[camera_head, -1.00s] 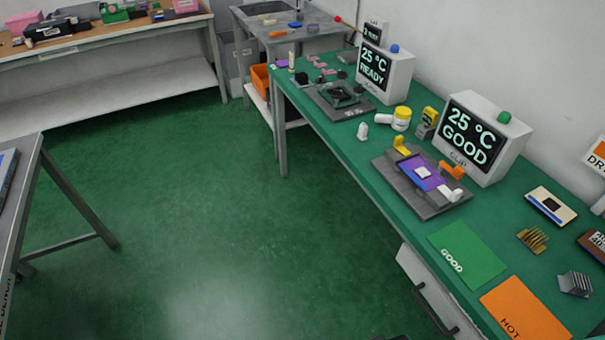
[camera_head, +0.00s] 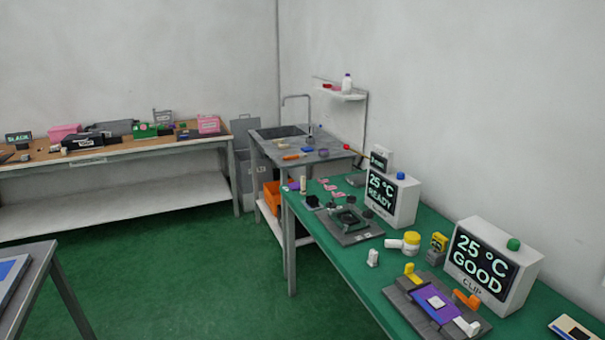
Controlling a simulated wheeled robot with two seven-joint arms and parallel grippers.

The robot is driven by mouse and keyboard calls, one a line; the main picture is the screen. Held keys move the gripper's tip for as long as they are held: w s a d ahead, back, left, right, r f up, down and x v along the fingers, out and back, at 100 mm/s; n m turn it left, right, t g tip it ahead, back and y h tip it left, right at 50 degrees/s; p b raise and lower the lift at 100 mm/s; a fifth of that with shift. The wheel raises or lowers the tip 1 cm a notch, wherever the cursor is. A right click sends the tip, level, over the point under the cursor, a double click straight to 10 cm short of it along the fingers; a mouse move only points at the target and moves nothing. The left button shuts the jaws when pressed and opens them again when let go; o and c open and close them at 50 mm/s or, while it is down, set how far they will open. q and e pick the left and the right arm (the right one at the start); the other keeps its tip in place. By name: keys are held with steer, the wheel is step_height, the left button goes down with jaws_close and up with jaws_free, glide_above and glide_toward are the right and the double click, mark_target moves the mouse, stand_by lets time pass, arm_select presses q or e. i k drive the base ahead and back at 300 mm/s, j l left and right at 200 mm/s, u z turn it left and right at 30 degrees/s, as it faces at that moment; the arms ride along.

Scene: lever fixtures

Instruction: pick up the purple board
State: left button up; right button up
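The purple board (camera_head: 436,304) lies flat on a dark grey fixture plate (camera_head: 401,302) near the front of the green bench. A pale square chip sits at its middle. A yellow lever (camera_head: 411,273), an orange lever (camera_head: 466,299) and a white lever (camera_head: 467,327) stand around it on the fixture. I cannot tell whether they press on the board. Neither of my grippers shows in the head view.
A monitor (camera_head: 489,264) reading 25 °C GOOD, CLIP stands behind the fixture. A READY monitor (camera_head: 391,197) and a second black fixture (camera_head: 348,222) are farther back. A white bottle, yellow-lidded jar (camera_head: 411,242) and white piece (camera_head: 373,258) stand nearby.

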mark_target(444, 311)
steer(key=z, duration=1.25)
